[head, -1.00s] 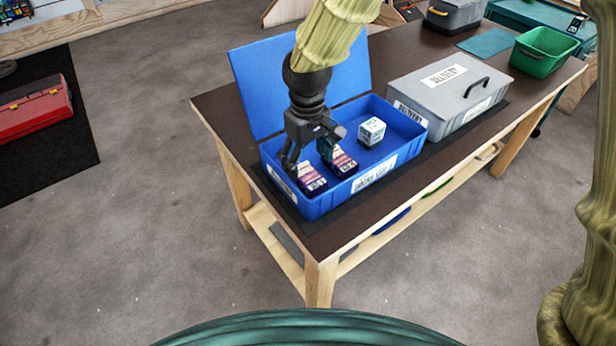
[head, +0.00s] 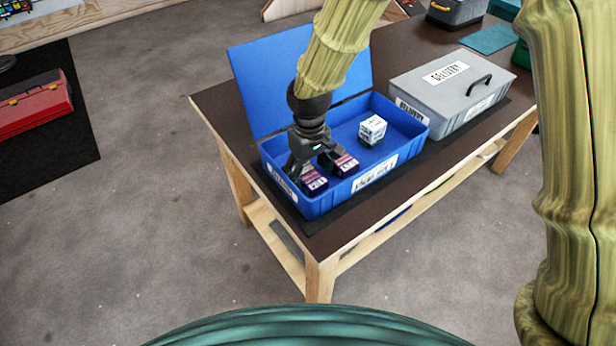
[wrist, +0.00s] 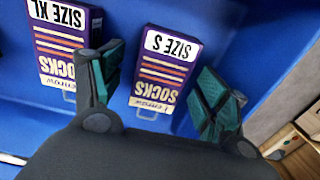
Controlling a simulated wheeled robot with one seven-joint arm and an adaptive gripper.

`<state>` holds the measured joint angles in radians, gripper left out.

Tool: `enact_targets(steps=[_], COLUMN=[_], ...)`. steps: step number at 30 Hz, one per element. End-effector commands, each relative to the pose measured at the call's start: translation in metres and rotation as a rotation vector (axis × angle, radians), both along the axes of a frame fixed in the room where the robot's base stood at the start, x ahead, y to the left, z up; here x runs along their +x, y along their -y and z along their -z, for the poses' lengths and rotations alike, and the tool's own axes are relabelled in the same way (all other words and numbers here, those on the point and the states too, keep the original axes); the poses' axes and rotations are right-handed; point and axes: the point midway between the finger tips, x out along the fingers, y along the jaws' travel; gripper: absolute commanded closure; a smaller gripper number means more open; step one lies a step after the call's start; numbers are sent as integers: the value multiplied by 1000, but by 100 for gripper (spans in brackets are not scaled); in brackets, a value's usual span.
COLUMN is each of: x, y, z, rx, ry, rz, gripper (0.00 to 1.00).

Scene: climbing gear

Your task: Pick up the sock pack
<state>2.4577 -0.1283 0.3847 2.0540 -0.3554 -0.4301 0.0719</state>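Two purple sock packs with orange stripes lie in the open blue box (head: 410,124). In the wrist view the size S pack (wrist: 166,72) is between my gripper's fingers (wrist: 160,90), and the size XL pack (wrist: 65,45) lies to its left, outside the fingers. In the head view my gripper (head: 312,168) is low over the left pack (head: 316,185), with the other pack (head: 346,163) just to its right. My gripper is open, with a finger on either side of the size S pack. I cannot tell how far down the fingertips reach.
A white box-shaped item (head: 372,129) sits further right in the blue box. The blue lid (head: 262,85) stands open behind. A grey lidded delivery box (head: 435,95) is to the right on the dark table (head: 213,101). The blue box's walls are close around the packs.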

Motion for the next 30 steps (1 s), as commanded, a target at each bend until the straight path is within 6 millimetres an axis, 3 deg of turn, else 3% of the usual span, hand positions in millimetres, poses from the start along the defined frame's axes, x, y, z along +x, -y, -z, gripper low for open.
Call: enact_targets(steps=[1,7,20,30], x=[0,0,0,1], y=[0,0,0,0], z=[0,0,-8,-61], rx=[0,0,0,1], ry=[0,0,0,3], rz=[0,0,0,0], gripper=[38,74,75,75])
